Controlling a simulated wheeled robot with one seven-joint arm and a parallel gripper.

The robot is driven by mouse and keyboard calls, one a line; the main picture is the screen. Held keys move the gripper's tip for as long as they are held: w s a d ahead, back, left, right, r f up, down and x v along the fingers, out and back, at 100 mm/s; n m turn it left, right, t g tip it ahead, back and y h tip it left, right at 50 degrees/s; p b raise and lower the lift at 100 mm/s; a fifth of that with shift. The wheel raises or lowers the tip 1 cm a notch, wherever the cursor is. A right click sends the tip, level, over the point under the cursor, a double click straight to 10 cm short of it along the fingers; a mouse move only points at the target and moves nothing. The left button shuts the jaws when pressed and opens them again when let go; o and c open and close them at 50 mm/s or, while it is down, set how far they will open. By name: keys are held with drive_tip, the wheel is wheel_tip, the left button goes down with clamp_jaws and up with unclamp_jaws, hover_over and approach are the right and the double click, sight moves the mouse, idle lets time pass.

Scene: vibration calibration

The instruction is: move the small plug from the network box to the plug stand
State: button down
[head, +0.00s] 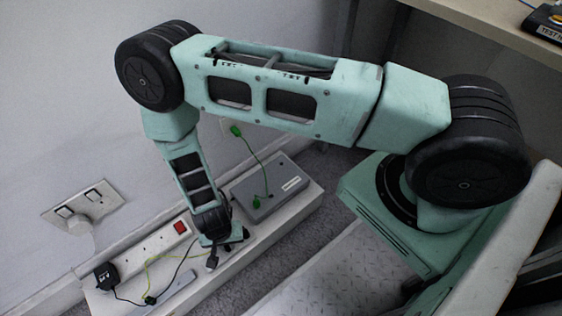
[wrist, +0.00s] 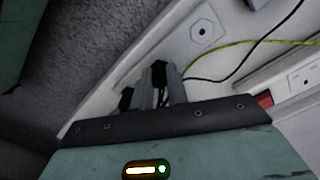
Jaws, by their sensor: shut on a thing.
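My gripper (head: 213,254) points down just above the white ledge, in front of the network box. The network box (head: 285,185) is grey with a pale label, and a green cable runs from it to the wall. In the wrist view my gripper (wrist: 152,88) is shut on a small dark plug (wrist: 159,70), mostly hidden between the fingers. A black cable trails from near the fingers. A grey strip (head: 181,293) lies at the ledge's front left; I cannot tell whether it is the plug stand.
A white power strip (head: 152,246) with a red switch lies along the wall, with a black adapter (head: 106,276) at its left end. A yellow-green wire (head: 160,258) and black cable cross the ledge. A double wall socket (head: 83,206) is at left.

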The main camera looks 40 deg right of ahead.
drive_tip(key=shift+f, duration=0.15)
drive_tip(key=c, duration=1.3)
unclamp_jaws()
drive_tip(key=shift+r+p, duration=2.25)
drive_tip(key=shift+r, duration=0.3)
wheel_tip(320, 180, up, 17)
drive_tip(key=p, duration=0.6)
drive_tip(key=shift+r, duration=0.2)
